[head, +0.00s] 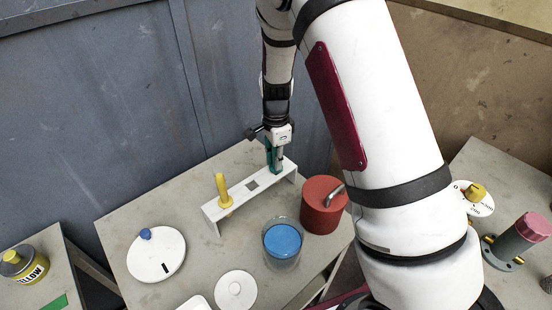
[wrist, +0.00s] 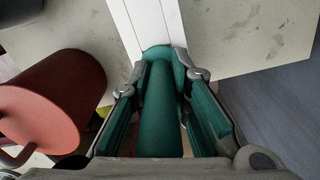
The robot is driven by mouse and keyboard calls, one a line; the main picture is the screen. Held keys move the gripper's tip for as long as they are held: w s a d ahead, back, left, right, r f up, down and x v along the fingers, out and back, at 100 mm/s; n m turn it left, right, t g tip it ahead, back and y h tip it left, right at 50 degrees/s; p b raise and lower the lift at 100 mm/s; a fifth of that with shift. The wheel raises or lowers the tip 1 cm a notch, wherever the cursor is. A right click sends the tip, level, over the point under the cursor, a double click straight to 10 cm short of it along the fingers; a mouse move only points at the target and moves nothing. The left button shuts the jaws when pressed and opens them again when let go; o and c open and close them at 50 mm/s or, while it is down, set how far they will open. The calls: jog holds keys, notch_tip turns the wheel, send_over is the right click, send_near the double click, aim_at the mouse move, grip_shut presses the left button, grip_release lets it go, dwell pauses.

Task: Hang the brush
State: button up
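A white rack (head: 240,195) with square openings stands on the table. A yellow brush (head: 223,190) stands upright at its left end; the middle opening is empty. My gripper (head: 274,158) points down at the rack's right end. In the wrist view, a green brush (wrist: 160,115) has its handle upright between my two fingers (wrist: 162,85), which close in on its sides near the tips. The rack's white top (wrist: 148,20) shows just past the handle. The brush's lower part is hidden, so I cannot tell how it sits in the rack.
A red lidded canister (head: 320,212) stands close to the rack's right end; it also shows in the wrist view (wrist: 50,100). A glass of blue liquid (head: 283,243) stands in front. A white disc (head: 156,256) and a small lid (head: 236,290) lie on the left and front.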

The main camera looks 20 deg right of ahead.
jog(key=o, duration=0.4)
jog(key=shift+r, duration=0.1)
notch_tip(320, 180, up, 12)
jog(key=shift+f, duration=0.1)
dwell(0.6)
